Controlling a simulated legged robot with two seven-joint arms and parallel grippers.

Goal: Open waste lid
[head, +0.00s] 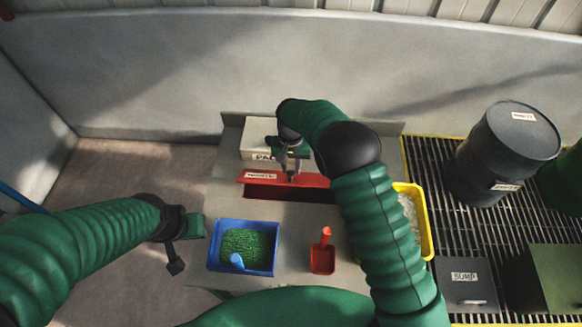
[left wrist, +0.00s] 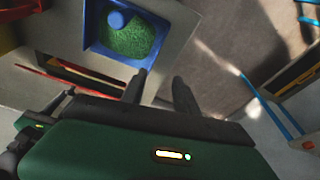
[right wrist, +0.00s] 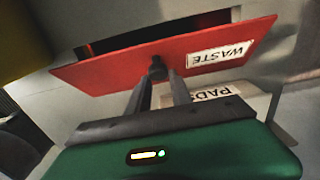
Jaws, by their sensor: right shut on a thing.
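The red waste lid (head: 258,178) with its white label is at the back of the grey bench. It is partly raised, and a dark slot (head: 290,194) shows along its front edge. In the right wrist view the lid (right wrist: 110,72) shows its WASTE label and a small dark knob at its middle. My right gripper (head: 291,175) is over the lid, its fingers (right wrist: 160,76) shut on that knob. My left gripper (head: 176,262) is left of the bench, away from the lid. Its fingers (left wrist: 160,82) are apart and empty.
A blue tray (head: 213,262) of green granules with a blue scoop and a red scoop (head: 323,258) are on the bench. A PADS box (head: 258,135) stands behind the lid. A yellow tray (head: 424,215) is right, partly behind my arm. A dark drum (head: 508,150) stands on the grating.

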